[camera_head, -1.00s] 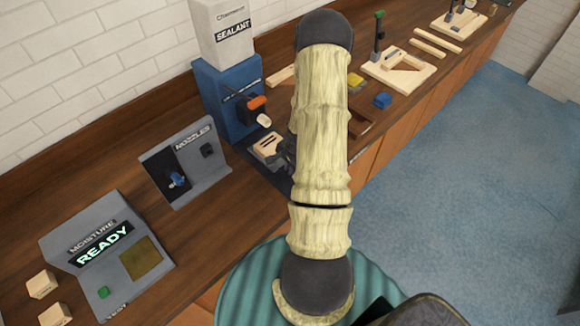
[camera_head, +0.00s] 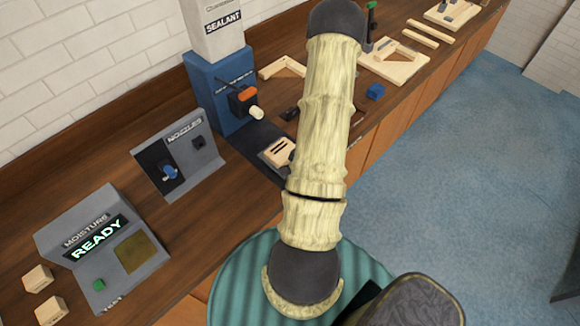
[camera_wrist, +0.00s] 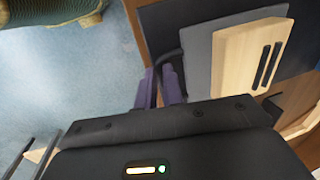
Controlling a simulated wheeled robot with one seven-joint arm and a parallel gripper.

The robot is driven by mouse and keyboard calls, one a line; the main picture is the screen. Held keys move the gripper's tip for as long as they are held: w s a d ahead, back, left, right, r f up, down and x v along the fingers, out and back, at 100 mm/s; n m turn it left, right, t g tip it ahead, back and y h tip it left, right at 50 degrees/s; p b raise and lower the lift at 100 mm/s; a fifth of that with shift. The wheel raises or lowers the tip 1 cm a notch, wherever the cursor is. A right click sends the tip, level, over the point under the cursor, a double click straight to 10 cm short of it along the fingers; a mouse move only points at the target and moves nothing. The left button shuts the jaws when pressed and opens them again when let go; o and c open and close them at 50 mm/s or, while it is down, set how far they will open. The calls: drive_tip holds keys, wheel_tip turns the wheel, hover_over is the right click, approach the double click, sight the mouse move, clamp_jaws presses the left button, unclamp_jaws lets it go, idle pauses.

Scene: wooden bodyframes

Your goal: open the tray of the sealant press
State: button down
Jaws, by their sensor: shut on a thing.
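The sealant press (camera_head: 222,85) is a blue stand with a white cartridge box, an orange lever and a pale nozzle. Its grey tray (camera_wrist: 198,52) lies over a dark base plate, drawn out in front of the nozzle. The tray carries a pale wooden block (camera_wrist: 248,52) with two dark slots, which also shows in the head view (camera_head: 279,151). In the wrist view my gripper (camera_wrist: 160,86) has its purple fingers closed around the dark handle at the tray's edge. In the head view my arm hides the gripper.
The nozzle stand (camera_head: 177,160) and moisture reader (camera_head: 105,240), showing READY, stand left of the press. Wooden blocks (camera_head: 37,280) lie at lower left. A blue block (camera_head: 375,92) and wooden frames (camera_head: 394,62) lie farther along the bench. Blue floor (camera_head: 460,190) is open at right.

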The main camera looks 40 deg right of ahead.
drive_tip(key=shift+s, duration=0.45)
drive_tip(key=c, duration=1.8)
unclamp_jaws()
drive_tip(key=shift+w, duration=0.1)
drive_tip(key=shift+r, duration=0.1)
drive_tip(key=s+r+p, duration=0.2)
drive_tip(key=s+r, duration=0.1)
drive_tip(key=r, duration=1.4)
drive_tip(key=shift+s, duration=0.2)
